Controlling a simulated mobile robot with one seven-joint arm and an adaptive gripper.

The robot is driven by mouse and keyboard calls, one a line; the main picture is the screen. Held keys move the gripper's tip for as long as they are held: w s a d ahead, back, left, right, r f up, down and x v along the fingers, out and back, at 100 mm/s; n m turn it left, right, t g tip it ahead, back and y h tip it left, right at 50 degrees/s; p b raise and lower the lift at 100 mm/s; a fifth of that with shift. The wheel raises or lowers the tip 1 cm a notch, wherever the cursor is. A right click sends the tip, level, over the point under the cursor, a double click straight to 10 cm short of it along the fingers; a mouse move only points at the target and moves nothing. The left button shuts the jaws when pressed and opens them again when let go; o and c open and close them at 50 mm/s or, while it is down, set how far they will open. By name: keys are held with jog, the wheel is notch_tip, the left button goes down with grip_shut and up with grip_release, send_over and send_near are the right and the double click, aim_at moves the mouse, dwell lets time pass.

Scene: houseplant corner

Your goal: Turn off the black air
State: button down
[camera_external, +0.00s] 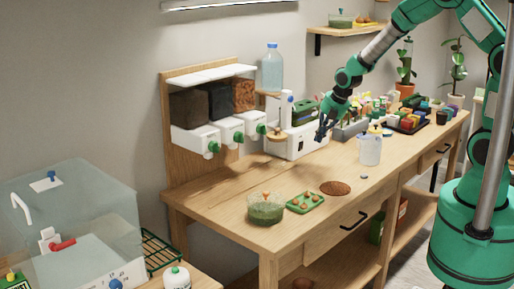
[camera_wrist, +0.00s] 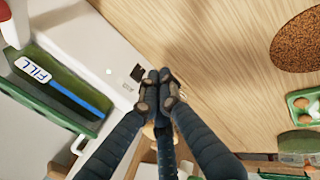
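A white machine (camera_external: 296,141) stands on the wooden bench, with a small black switch (camera_external: 301,145) on its front. The switch (camera_wrist: 137,72) also shows in the wrist view, on the white panel just left of my fingertips. Whether it is on or off cannot be told. My gripper (camera_external: 322,130) is at the machine's right front. In the wrist view my gripper (camera_wrist: 160,77) has its dark fingers drawn together at the tips, with nothing seen between them. The tips look close to the switch; contact cannot be told. Nothing is clearly labelled as air.
A green-framed window marked FILL (camera_wrist: 38,75) is on the machine. Dispensers with green taps (camera_external: 213,148) stand left. A white jug (camera_external: 370,150) is right of my gripper. A brown round patch (camera_external: 336,188), egg tray (camera_external: 306,203) and green bowl (camera_external: 265,210) lie in front.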

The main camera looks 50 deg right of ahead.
aim_at(301, 146)
jog(key=x, duration=0.4)
jog(key=shift+f+b, duration=0.35)
jog(key=shift+f, duration=0.05)
jog(key=w, duration=0.3)
jog(key=shift+w+r+b, duration=0.15)
jog(key=shift+w+b, duration=0.2)
jog(key=shift+w, duration=0.3)
jog(key=shift+w, duration=0.1)
jog(key=shift+w+r, duration=0.25)
jog(key=shift+w, duration=0.2)
jog(key=shift+r+p, duration=0.4)
jog(key=shift+r, duration=0.3)
